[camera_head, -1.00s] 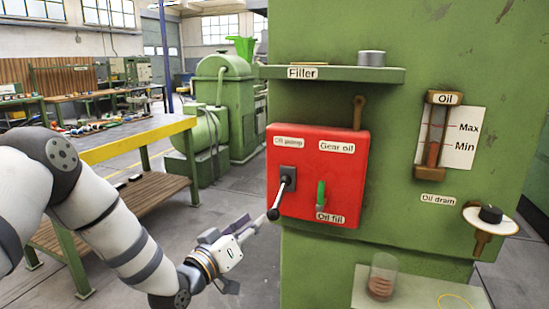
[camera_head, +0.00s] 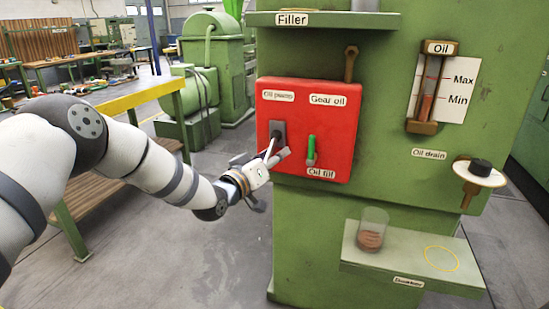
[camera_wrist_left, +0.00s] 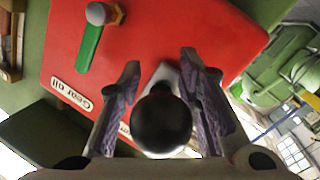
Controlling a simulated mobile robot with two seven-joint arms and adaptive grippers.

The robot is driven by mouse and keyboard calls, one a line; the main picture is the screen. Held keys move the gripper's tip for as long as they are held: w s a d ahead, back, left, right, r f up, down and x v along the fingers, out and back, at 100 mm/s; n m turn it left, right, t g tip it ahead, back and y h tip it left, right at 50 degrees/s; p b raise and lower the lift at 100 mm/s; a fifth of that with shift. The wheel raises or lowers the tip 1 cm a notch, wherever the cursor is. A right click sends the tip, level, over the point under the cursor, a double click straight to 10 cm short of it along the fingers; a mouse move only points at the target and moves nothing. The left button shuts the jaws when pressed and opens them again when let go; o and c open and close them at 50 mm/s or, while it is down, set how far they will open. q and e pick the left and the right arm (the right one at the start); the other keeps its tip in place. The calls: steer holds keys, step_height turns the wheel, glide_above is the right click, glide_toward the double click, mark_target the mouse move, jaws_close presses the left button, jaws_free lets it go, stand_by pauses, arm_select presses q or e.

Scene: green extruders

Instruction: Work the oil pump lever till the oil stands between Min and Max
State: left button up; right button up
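The oil pump lever (camera_head: 271,148) sticks out of a dark plate on the red panel (camera_head: 335,110) and slopes down. My left gripper (camera_head: 275,156) is at the lever. In the left wrist view its two fingers (camera_wrist_left: 163,85) are apart, one on each side of the lever's black knob (camera_wrist_left: 162,122); they do not look closed on it. My right gripper is out of view.
A green-handled oil fill valve (camera_head: 311,150) sits right of the lever. A glass with brown liquid (camera_head: 372,230) stands on a low shelf (camera_head: 455,275). An oil drain knob (camera_head: 480,168) juts out at right. A yellow-edged workbench (camera_head: 135,97) is left behind my arm.

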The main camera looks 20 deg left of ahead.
arm_select(q)
jaws_close()
